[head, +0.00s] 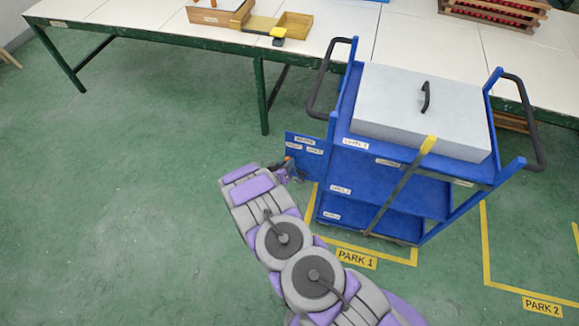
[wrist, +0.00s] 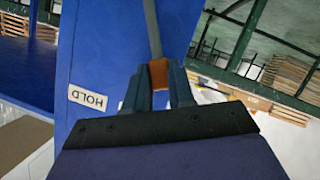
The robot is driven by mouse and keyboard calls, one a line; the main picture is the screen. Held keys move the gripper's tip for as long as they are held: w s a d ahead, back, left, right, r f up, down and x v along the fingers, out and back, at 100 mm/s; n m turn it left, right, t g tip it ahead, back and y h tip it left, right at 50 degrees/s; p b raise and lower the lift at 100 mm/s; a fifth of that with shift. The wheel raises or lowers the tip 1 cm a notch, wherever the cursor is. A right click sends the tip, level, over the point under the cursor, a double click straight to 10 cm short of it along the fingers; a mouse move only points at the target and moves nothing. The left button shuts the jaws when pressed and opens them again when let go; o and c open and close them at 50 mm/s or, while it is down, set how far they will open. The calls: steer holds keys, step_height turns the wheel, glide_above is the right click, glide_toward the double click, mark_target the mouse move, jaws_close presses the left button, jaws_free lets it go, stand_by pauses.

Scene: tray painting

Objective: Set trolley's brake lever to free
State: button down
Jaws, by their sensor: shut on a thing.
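The blue trolley (head: 385,190) stands at the bay labelled PARK 1. On its left side is a blue panel (head: 305,150) with small white labels, too small to read surely. In the wrist view a label reading HOLD (wrist: 88,98) shows upside down on a blue surface. My gripper (head: 290,172) is beside this panel. In the wrist view my gripper (wrist: 159,80) is shut on the orange-brown grip of a thin grey lever (wrist: 152,30), which appears to be the brake lever. Its far end runs out of the picture, and which setting it stands at cannot be told.
A grey lidded box (head: 410,110) sits on the trolley's top. A yellow-tipped grey bar (head: 405,185) slants across its front. Black handles (head: 330,75) stick out at its sides. A long white bench (head: 120,12) stands behind. The green floor (head: 130,210) at left is clear.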

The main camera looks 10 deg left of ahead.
steer(key=shift+w+a+r, duration=0.1)
steer(key=shift+w+a, duration=0.2)
steer(key=shift+a, duration=0.1)
steer(key=c, duration=1.1)
jaws_free()
steer(key=shift+a, duration=0.2)
steer(key=shift+o, duration=0.7)
steer(key=f+p+v, duration=0.1)
steer(key=p+v, duration=0.1)
steer(key=v, duration=1.5)
